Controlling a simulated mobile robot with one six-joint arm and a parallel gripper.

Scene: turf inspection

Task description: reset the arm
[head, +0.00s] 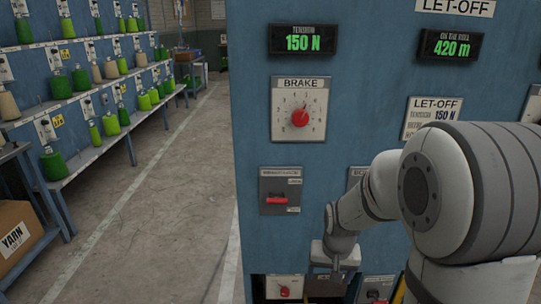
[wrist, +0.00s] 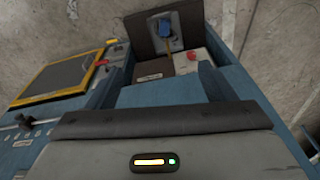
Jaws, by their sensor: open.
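My arm (head: 375,195) reaches from the right side of the head view, in front of the blue cabinet (head: 255,120), and bends down at its far end. My gripper (head: 330,283) hangs low at the cabinet's front, near the lower edge of the picture. It is open, and I see nothing held in it. Its fingertips are small and dark here. The wrist view shows a broad grey housing with a small lit orange and green indicator across the bottom.
The cabinet carries a brake dial (head: 300,118), a red-handled switch (head: 278,199) and a tension display (head: 303,41). Yarn shelves (head: 95,140) and a yarn carton (head: 14,238) stand at the left. The aisle floor (head: 165,200) between is clear. The wrist view shows a yellow-framed panel (wrist: 64,78).

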